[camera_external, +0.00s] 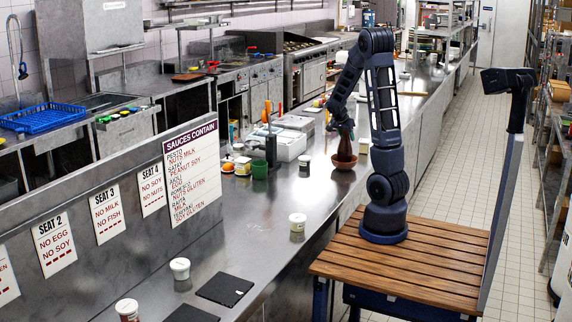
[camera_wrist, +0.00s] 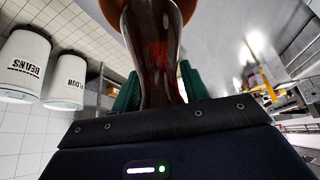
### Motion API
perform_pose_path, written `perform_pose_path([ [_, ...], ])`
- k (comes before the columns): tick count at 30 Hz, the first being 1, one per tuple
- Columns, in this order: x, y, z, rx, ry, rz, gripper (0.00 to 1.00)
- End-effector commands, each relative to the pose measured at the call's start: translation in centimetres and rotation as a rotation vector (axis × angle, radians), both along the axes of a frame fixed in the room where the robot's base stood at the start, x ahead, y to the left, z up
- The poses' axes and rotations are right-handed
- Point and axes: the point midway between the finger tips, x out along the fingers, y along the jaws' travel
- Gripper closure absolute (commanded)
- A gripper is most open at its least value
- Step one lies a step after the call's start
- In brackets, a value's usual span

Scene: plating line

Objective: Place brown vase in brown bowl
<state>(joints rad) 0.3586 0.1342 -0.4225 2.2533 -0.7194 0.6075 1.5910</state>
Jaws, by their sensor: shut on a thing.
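The brown vase (camera_external: 344,148) is dark and glossy, and it is upright under my gripper (camera_external: 343,129). The brown bowl (camera_external: 345,163) is on the steel counter directly below the vase. The vase's lower end appears at or inside the bowl's rim; whether it touches the bottom is hidden. In the wrist view the vase (camera_wrist: 150,45) runs up from between the green fingers of my gripper (camera_wrist: 158,88), which is shut on it. Orange-brown parts of the bowl (camera_wrist: 189,22) show on both sides behind the vase.
The counter (camera_external: 245,220) has small white-lidded jars, one (camera_external: 297,222) in front, and dark square mats (camera_external: 225,289). A green cup (camera_external: 259,169) and a white appliance (camera_external: 285,143) stand left of the bowl. A sauces sign (camera_external: 192,175) stands along the counter's left side.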

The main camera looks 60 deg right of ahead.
Motion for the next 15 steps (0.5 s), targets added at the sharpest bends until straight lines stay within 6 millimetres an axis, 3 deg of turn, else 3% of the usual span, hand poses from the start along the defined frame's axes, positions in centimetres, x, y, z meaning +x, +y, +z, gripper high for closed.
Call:
perform_pose_path([
  [6, 0.0, 0.0, -2.5, 0.000, 0.000, 0.000, 0.99],
  [15, 0.0, 0.0, -2.6, 0.000, 0.000, 0.000, 0.99],
])
